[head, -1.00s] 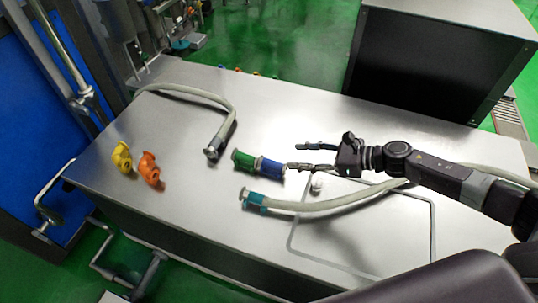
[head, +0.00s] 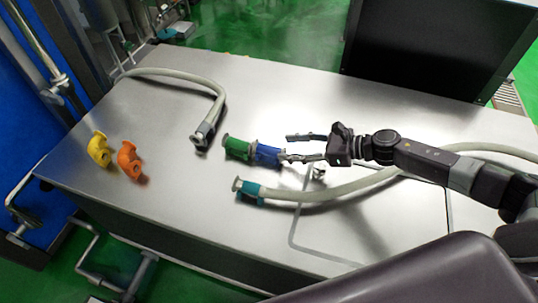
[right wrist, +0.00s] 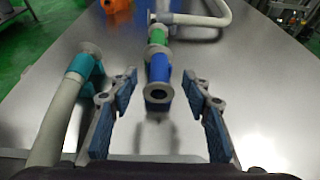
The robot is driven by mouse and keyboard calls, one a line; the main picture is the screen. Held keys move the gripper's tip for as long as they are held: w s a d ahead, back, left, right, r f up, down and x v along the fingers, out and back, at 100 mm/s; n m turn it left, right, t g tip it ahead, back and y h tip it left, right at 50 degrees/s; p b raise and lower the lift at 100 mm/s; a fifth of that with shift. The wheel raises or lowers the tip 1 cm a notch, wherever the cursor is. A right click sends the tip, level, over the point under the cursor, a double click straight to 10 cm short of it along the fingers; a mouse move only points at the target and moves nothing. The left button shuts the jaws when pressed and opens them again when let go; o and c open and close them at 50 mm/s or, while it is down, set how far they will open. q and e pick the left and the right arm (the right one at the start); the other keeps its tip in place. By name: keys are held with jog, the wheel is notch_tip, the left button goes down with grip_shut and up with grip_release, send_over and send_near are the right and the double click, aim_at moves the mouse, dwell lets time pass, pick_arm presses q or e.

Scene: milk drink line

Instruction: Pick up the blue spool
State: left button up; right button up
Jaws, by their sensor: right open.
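The blue spool (head: 267,155) lies on the steel table, end to end with the green spool (head: 237,148). In the right wrist view the blue spool (right wrist: 158,84) shows its round open end toward me, with the green spool (right wrist: 157,38) behind it. My right gripper (head: 287,147) is open and empty, its fingers pointing at the blue spool's near end. In the right wrist view the open fingers (right wrist: 160,90) stand left and right of the blue spool, which is centred between them. I cannot tell whether any finger touches it. My left gripper is not in view.
A hose with a teal end (head: 249,192) lies close in front of the spools. Another grey hose (head: 205,130) curves behind and left. A yellow fitting (head: 99,149) and an orange fitting (head: 129,160) stand at the left. The table (head: 190,215) is clear at the front.

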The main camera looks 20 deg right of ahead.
aim_at(268, 147)
jog(key=x, duration=0.7)
jog(key=shift+w+a, duration=0.15)
jog(key=shift+a, duration=0.05)
jog(key=shift+c, duration=0.2)
jog(key=shift+r, duration=0.1)
grip_shut()
